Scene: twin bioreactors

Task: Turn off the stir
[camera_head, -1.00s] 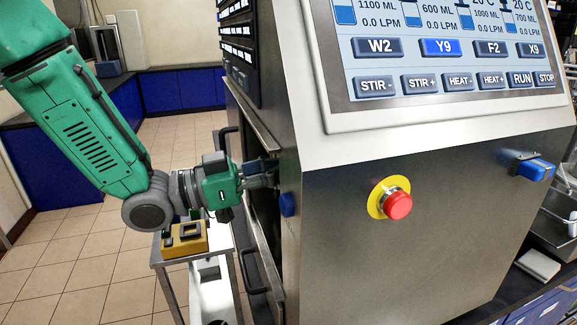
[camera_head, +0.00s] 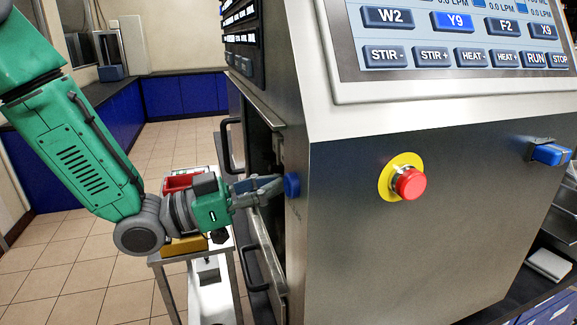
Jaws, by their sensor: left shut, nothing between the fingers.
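The bioreactor's control screen shows STIR- (camera_head: 386,56) and STIR+ (camera_head: 433,56) buttons in its lower row; the top of the screen is cut off. A blue knob (camera_head: 292,186) sits on the left side of the steel housing, near the front edge. My left gripper (camera_head: 276,186) is shut and empty, with its fingertips level with the blue knob and right beside it. I cannot tell whether they touch it. A second blue knob (camera_head: 550,153) sits on the right side of the housing. My right gripper is not in view.
A red emergency button (camera_head: 408,184) on a yellow ring juts from the front panel. Black handles (camera_head: 231,146) stick out from the left side. A small cart (camera_head: 213,262) with a red container (camera_head: 183,181) stands behind my left arm. Tiled floor is open at left.

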